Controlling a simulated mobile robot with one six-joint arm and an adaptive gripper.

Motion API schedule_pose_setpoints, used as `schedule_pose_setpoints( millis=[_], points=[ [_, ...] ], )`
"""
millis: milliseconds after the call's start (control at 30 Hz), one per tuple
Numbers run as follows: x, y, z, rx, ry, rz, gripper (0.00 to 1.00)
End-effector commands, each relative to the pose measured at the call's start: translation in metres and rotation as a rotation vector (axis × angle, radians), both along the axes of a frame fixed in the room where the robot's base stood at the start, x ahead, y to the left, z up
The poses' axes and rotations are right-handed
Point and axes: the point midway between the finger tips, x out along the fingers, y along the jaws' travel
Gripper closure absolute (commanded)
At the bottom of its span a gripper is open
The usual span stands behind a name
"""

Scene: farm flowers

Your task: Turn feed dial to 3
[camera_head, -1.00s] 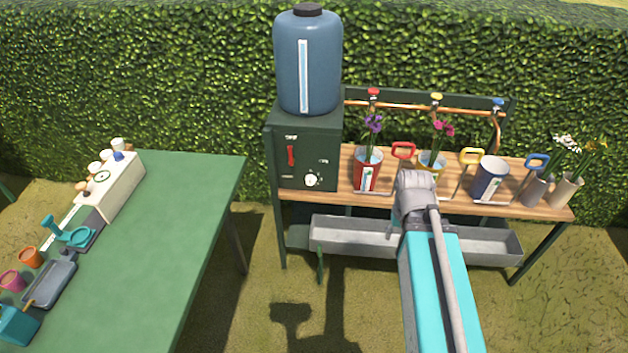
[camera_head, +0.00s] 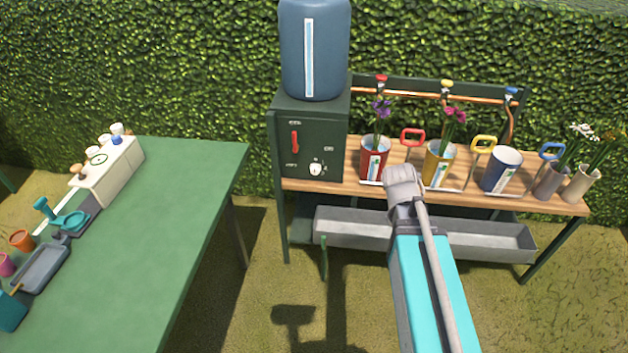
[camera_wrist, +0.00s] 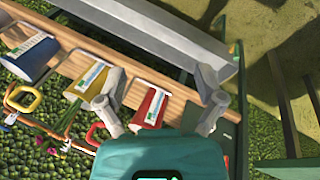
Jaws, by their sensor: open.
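The feed dial (camera_head: 316,169) is a small white knob low on the front of the dark green control box (camera_head: 310,135). Its printed marks are too small to read. A red lever (camera_head: 294,142) sits above and left of it on the same panel. The dial cannot be made out in the wrist view.
A blue tank (camera_head: 314,50) stands on the box. Red (camera_head: 372,160), yellow (camera_head: 437,167) and blue-white (camera_head: 501,172) pots line the wooden shelf, near coloured handles. A grey trough (camera_head: 490,240) hangs below. A green table (camera_head: 150,240) stands left, with open ground between.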

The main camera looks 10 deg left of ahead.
Motion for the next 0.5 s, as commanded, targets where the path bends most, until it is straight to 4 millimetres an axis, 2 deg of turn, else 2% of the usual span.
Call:
schedule_pose_setpoints(
  millis=[33,267,500],
  points=[
    [0.011,0.002,-0.019,-0.042,-0.018,0.053,0.13],
    [0.051,0.01,-0.046,-0.25,-0.087,0.299,0.13],
    [0.091,0.028,-0.069,-0.483,-0.138,0.555,0.13]
  ],
)
